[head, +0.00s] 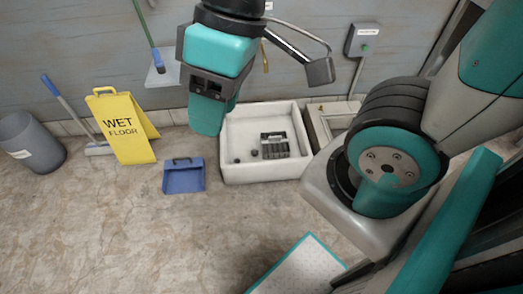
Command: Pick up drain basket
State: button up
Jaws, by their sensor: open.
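The drain basket (273,146) looks like a dark grey, slotted box. It sits inside a low white basin (264,175), toward the right of its floor. Two small dark round things (253,153) lie left of it. My gripper (210,118), teal and black, points down at the basin's left side in the picture, apart from the basket. It is open and I see nothing in it. Its fingertips are seen from one side, so the gap between them is hidden.
A blue dustpan (184,178) is on the floor left of the basin. A yellow wet floor sign (122,128), a broom (75,113) and a grey bin (32,142) stand further left. A grey wall (60,45) rises behind. The floor in front is mostly clear.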

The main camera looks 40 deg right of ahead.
aim_at(273, 145)
jog(key=u, duration=0.3)
jog(key=i, duration=0.75)
jog(key=z, duration=0.7)
jog(key=i, duration=0.8)
jog(key=z, duration=0.85)
